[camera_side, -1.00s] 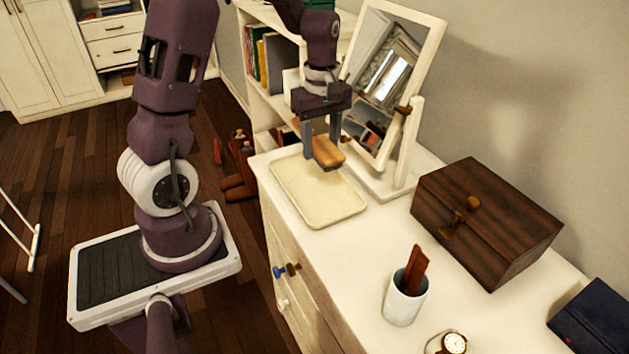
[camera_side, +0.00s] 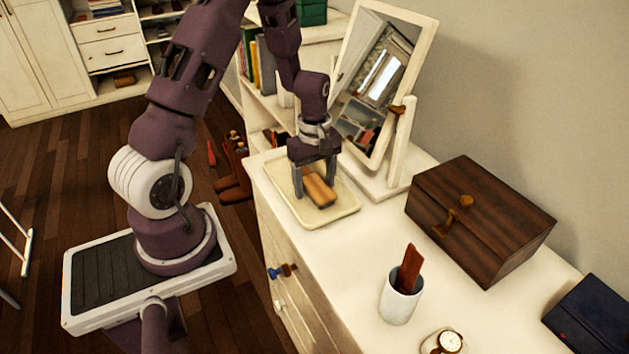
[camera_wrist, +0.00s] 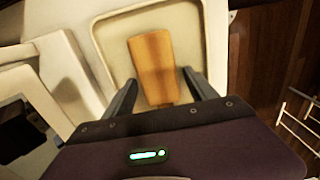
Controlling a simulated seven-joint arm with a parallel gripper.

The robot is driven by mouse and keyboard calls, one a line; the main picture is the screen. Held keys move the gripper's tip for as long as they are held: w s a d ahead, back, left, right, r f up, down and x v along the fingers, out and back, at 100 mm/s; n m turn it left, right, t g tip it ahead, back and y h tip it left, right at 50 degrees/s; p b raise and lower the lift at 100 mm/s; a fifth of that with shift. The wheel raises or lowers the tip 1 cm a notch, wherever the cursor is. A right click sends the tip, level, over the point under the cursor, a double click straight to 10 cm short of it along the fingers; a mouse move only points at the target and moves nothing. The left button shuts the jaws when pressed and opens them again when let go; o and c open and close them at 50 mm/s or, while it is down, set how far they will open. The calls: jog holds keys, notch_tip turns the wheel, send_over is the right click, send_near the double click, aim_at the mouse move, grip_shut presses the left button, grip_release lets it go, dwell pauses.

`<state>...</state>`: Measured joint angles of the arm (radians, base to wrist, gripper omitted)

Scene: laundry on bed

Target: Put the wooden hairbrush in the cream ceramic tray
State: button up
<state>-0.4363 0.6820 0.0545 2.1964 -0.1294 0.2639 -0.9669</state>
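The wooden hairbrush (camera_side: 319,189), a light-brown block, lies in the cream ceramic tray (camera_side: 346,213) on the dresser. In the wrist view the hairbrush (camera_wrist: 155,62) is inside the rim of the tray (camera_wrist: 112,28), a little right of its middle. My gripper (camera_side: 315,178) is low over the tray, pointing down, with one finger on each side of the brush. In the wrist view the gripper (camera_wrist: 160,78) is open, with gaps between its fingers and the brush. The brush's near end is partly hidden behind the gripper body.
A framed tilting mirror (camera_side: 375,85) stands just right of the tray. A dark wooden box (camera_side: 480,220), a white cup (camera_side: 400,302) with a red-brown item, a watch (camera_side: 448,341) and a navy box (camera_side: 590,318) are further along the dresser. The dresser top before the cup is clear.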

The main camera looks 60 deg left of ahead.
aim_at(315, 181)
notch_tip(315, 181, up, 12)
jog(key=s+d+r+m+t, duration=0.3)
jog(key=s+d+r+m, duration=0.4)
jog(key=d+r+m, duration=0.35)
jog(key=s+d+r+m+t, duration=0.2)
jog(key=s+d+r+m, duration=0.1)
jog(key=s+d+m, duration=0.2)
jog(key=s+m, duration=0.2)
jog(key=s, duration=0.2)
jog(key=shift+s+r+t, duration=0.2)
jog(key=shift+s+t, duration=0.1)
jog(key=shift+s, duration=0.05)
jog(key=shift+m, duration=0.25)
